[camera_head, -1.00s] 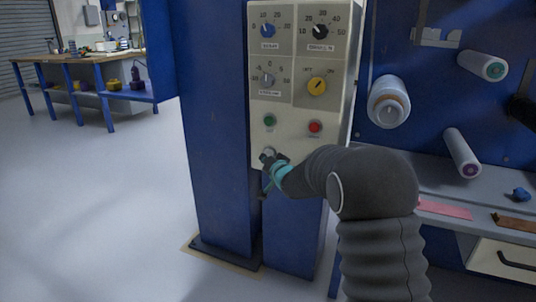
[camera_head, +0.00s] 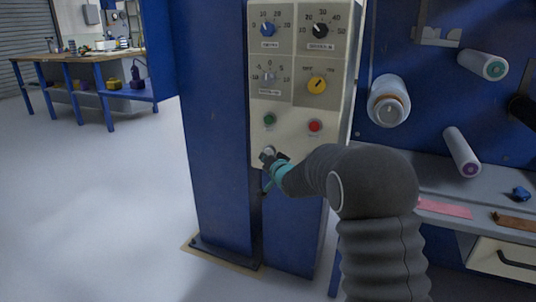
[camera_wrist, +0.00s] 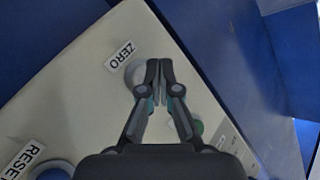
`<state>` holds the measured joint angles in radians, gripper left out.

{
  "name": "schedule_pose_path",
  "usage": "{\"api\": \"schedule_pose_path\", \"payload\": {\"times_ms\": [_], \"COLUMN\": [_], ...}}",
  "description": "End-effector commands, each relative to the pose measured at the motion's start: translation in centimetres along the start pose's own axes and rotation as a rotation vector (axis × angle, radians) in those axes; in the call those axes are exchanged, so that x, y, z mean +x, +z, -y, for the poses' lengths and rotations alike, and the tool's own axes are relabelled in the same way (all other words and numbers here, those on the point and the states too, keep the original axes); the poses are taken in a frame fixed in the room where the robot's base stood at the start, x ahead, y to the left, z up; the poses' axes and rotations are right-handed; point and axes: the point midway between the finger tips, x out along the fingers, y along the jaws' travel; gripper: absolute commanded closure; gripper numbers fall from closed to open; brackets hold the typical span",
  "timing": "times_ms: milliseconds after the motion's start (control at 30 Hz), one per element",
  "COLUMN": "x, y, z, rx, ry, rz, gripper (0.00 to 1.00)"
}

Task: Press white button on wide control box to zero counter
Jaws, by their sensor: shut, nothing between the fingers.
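The control box (camera_head: 259,140) is a tall cream panel with knobs, mounted on a blue column. In the wrist view, its cream face (camera_wrist: 75,75) carries a "ZERO" label (camera_wrist: 120,54) beside a round white button (camera_wrist: 132,73). My gripper (camera_wrist: 165,76) is shut and empty, with its fingertips over the right part of that button, so part of it is hidden. In the head view my gripper (camera_head: 267,156) is at the panel's lower left edge. I cannot tell whether the fingertips touch the button.
A green button (camera_head: 270,119) and a red button (camera_head: 315,126) sit higher on the panel. A "RESET" label (camera_wrist: 22,162) is at lower left in the wrist view. Film rollers (camera_head: 389,101) and a grey shelf (camera_head: 440,182) are at right. The floor at left is clear.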

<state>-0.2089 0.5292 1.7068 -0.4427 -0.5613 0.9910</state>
Motion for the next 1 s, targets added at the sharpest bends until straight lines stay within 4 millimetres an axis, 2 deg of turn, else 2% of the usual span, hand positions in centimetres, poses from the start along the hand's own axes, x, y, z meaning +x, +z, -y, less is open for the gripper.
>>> {"api": "schedule_pose_path", "payload": {"times_ms": [1000], "x": [0.7], "y": [-0.55], "z": [-0.5], "rx": [0.0], "ry": [0.0], "rz": [0.0], "gripper": [1.0]}}
